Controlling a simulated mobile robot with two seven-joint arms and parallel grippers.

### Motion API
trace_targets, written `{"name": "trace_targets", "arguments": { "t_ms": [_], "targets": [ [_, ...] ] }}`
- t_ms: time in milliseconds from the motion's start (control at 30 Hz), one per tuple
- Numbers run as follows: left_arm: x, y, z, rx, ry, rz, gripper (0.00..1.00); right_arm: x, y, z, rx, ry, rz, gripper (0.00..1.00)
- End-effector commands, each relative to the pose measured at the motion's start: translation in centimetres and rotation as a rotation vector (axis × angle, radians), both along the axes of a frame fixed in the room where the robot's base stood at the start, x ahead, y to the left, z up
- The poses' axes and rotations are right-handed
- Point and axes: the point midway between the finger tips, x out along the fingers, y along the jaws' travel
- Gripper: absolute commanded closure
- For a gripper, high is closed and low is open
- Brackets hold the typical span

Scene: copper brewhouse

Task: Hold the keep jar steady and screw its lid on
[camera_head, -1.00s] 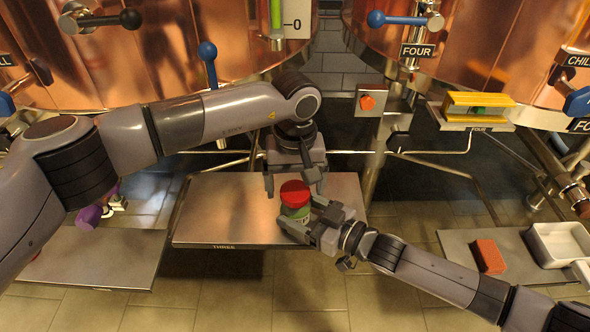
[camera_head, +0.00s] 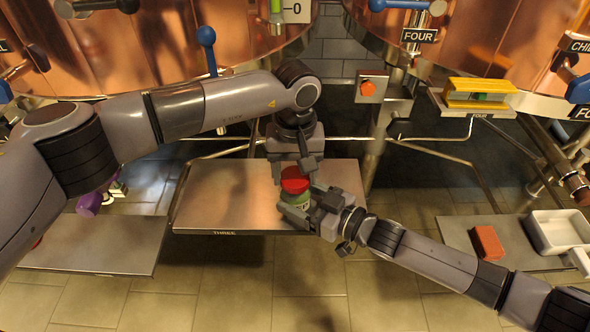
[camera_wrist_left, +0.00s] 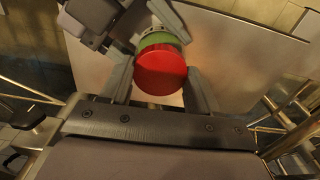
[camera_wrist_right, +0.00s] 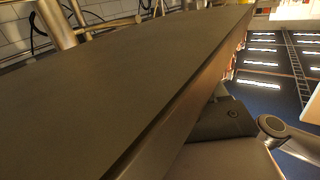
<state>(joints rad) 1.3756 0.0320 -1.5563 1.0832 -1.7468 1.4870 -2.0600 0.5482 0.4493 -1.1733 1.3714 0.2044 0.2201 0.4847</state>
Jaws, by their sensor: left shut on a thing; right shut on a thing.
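The keep jar (camera_head: 297,203), with a green and pale body, stands upright on the steel table marked THREE (camera_head: 215,205). Its red lid (camera_head: 295,181) sits on top; I cannot tell whether it is threaded. My left gripper (camera_head: 294,171) points down from above and is shut on the lid. In the left wrist view the lid (camera_wrist_left: 160,70) lies between the two fingers, with the jar's green part (camera_wrist_left: 158,40) behind it. My right gripper (camera_head: 300,203) comes from the right and is shut on the jar body. The right wrist view shows neither jar nor lid.
Another table (camera_head: 90,245) with a purple thing (camera_head: 88,204) lies at left. A right-hand table (camera_head: 460,235) bears a red block (camera_head: 487,242) and a white pan (camera_head: 557,232). Copper vessels (camera_head: 130,50) stand behind. The left of table THREE is clear.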

Motion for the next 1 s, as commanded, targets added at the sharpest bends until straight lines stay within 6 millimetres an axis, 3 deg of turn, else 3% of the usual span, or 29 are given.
{"name": "trace_targets", "arguments": {
  "t_ms": [133, 167, 233, 567, 1000],
  "targets": [
    [0.0, 0.0, 0.1, -0.001, -0.001, -0.153, 0.76, 0.0, 0.0, 0.0, 0.000, 0.000, 0.000, 0.65],
    [0.0, 0.0, 0.0, -0.001, -0.001, -0.158, 0.32, 0.0, 0.0, 0.0, 0.000, 0.000, 0.000, 0.65],
    [0.0, 0.0, 0.0, -0.001, -0.001, -0.154, 0.11, 0.0, 0.0, 0.0, 0.000, 0.000, 0.000, 0.65],
    [0.0, 0.0, 0.3, -0.001, -0.001, -0.151, 0.11, 0.0, 0.0, 0.0, 0.000, 0.000, 0.000, 0.65],
    [0.0, 0.0, 5.3, 0.000, -0.002, -0.150, 0.11, 0.0, 0.0, 0.0, 0.000, 0.000, 0.000, 0.65]
  ]
}}
